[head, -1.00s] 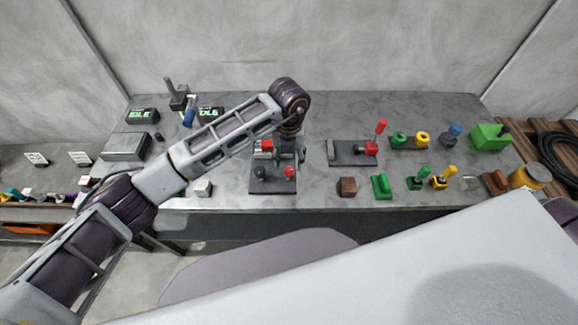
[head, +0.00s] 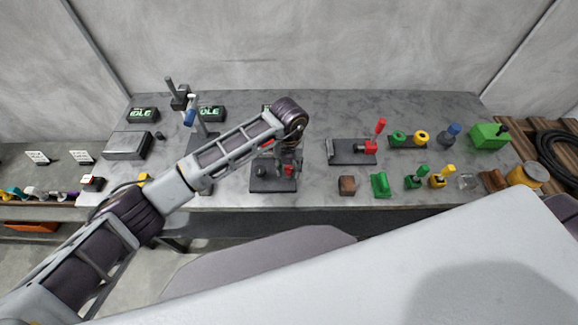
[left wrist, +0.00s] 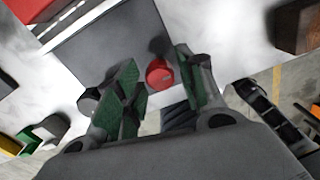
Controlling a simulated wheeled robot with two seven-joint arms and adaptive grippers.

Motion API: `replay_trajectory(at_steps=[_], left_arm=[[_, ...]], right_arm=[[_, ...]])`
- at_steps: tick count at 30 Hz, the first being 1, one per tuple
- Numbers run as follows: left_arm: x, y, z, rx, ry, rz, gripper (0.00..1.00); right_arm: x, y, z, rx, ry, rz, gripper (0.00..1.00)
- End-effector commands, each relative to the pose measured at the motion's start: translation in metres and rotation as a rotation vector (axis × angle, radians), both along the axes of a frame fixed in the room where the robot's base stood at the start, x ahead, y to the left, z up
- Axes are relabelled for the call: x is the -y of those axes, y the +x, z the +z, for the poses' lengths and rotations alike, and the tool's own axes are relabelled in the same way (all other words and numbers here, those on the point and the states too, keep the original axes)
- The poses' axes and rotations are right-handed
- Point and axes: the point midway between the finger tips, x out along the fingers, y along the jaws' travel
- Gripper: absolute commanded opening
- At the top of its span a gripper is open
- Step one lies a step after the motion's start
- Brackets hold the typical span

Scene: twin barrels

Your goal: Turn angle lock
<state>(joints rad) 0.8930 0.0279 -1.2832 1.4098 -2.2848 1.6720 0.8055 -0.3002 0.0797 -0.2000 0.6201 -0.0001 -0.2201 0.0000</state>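A small red knob (head: 289,170), which looks like the angle lock, stands at the front right of a dark base plate (head: 268,184). In the left wrist view the red knob (left wrist: 160,73) lies between the two green-padded fingers, with a gap on each side. My left gripper (head: 291,166) points down over the plate's right side and partly hides the knob and the fixture behind it. In the left wrist view the left gripper (left wrist: 160,90) is open and empty. My right gripper is not in view.
A dark knob (head: 259,171) sits left of the red one. A second dark plate with a red clamp (head: 367,147) stands to the right. A brown block (head: 347,185) and green block (head: 381,185) lie near the table's front edge. Display boxes (head: 142,115) stand back left.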

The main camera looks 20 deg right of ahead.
Motion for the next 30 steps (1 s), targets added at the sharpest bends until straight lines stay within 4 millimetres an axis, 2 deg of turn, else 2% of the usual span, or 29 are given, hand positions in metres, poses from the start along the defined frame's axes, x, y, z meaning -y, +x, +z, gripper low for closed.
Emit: replay_trajectory(at_steps=[1,7,20,30], left_arm=[[0.000,0.000,0.000,0.000,0.000,0.000,0.28],[0.000,0.000,0.000,0.000,0.000,0.000,0.03],[0.000,0.001,0.000,0.002,-0.001,-0.040,0.03],[0.000,0.001,-0.001,0.004,-0.001,-0.170,0.03]], right_arm=[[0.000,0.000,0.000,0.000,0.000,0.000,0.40],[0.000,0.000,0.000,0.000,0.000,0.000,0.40],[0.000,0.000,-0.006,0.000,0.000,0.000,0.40],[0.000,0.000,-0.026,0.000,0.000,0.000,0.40]])
